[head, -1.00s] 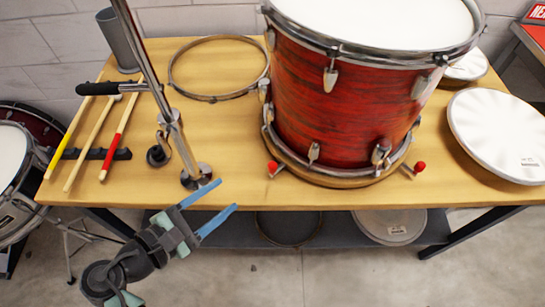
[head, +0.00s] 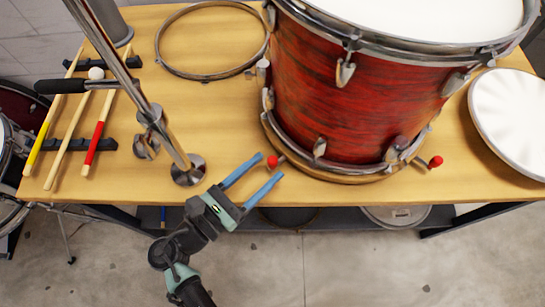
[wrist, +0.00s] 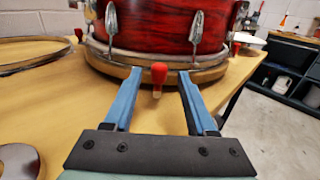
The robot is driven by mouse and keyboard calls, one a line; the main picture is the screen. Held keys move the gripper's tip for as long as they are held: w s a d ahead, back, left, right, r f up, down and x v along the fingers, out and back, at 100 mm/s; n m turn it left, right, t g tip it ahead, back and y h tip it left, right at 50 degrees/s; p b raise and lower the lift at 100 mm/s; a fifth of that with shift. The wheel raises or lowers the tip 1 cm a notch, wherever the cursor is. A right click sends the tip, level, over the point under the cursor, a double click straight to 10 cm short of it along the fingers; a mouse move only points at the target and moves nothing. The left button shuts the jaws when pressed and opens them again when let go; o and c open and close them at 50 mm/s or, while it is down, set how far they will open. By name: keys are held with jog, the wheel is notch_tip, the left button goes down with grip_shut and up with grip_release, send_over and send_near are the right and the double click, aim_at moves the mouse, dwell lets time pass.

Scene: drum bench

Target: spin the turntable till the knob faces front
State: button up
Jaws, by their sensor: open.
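The red drum (head: 365,95) stands upright on a round wooden turntable (head: 335,176) at the bench's front edge. Red-tipped knobs stick out at its base: one at front left (head: 272,161), one at front right (head: 436,161). The wrist view shows the near knob (wrist: 158,73) between my finger ends, with others at left (wrist: 78,33) and right (wrist: 236,48). My gripper (head: 272,166) is open, its blue fingers either side of the front-left knob, with gaps on both sides. I cannot tell how deep the knob sits between them. The turntable's back is hidden by the drum.
A chrome stand (head: 150,115) with a round foot rises just left of my gripper. Drumsticks (head: 66,135) lie on a dark rack at far left. A metal hoop (head: 212,76) lies behind, and a white drumhead (head: 515,115) lies at right. The floor in front is clear.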

aim_at(272, 161)
jog(key=shift+x, duration=1.7)
grip_shut()
jog(key=shift+a, duration=0.1)
